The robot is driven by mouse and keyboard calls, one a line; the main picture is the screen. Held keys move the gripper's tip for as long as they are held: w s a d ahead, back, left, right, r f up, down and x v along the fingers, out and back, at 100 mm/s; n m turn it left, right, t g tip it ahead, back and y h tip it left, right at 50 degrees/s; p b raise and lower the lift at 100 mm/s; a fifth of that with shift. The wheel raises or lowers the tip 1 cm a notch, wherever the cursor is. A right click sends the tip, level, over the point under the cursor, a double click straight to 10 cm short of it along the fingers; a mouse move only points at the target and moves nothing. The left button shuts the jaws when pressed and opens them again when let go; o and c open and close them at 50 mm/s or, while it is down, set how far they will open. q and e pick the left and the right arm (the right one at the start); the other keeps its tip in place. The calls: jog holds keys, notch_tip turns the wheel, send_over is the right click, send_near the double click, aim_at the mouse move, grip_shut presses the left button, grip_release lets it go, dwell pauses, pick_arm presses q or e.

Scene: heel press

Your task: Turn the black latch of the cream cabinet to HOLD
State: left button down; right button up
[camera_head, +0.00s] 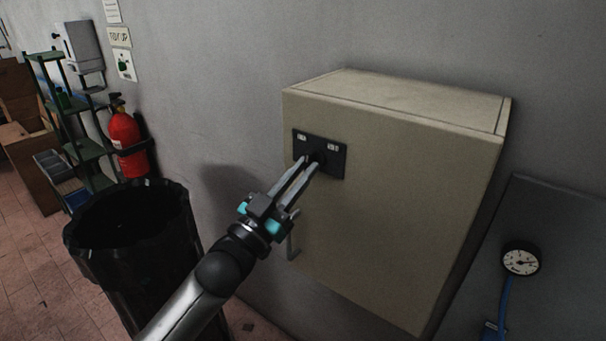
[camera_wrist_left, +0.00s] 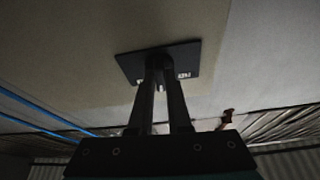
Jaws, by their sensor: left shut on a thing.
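The cream cabinet (camera_head: 400,200) hangs on the grey wall with its door facing me. A dark plate (camera_head: 335,165) with two small white labels sits on the upper left of the door. The black latch (camera_head: 317,158) is at the middle of this plate, mostly hidden by my fingertips. My left gripper (camera_head: 311,163) comes in from the lower left and is shut on the latch. In the left wrist view the fingers (camera_wrist_left: 160,72) meet at the dark plate (camera_wrist_left: 187,60), and the latch is hard to make out. My right gripper is not in view.
A metal handle (camera_head: 292,248) sticks out at the door's lower left edge. A black bin (camera_head: 130,235) stands left of my arm. A red extinguisher (camera_head: 124,138) and green shelf (camera_head: 70,130) are farther back. A round gauge (camera_head: 520,260) is at the right.

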pick_arm(q)
jog(key=shift+w+a+r+m+g+h+p, duration=0.2)
jog(key=shift+m+g+h, duration=0.45)
jog(key=shift+m, duration=1.15)
jog(key=shift+s+f+m+g+h+p, duration=0.1)
jog(key=shift+m+g+h+p, duration=0.2)
jog(key=shift+m+g, duration=1.05)
jog(key=shift+w+a+r+m+g+h+p, duration=0.1)
jog(key=shift+m+g+h+p, duration=0.3)
jog(key=shift+m, duration=2.15)
jog(key=c, duration=0.9)
grip_release()
jog(key=shift+o, duration=0.2)
jog(key=b+v, duration=0.4)
jog(key=v, duration=1.1)
jog(key=shift+f, duration=0.2)
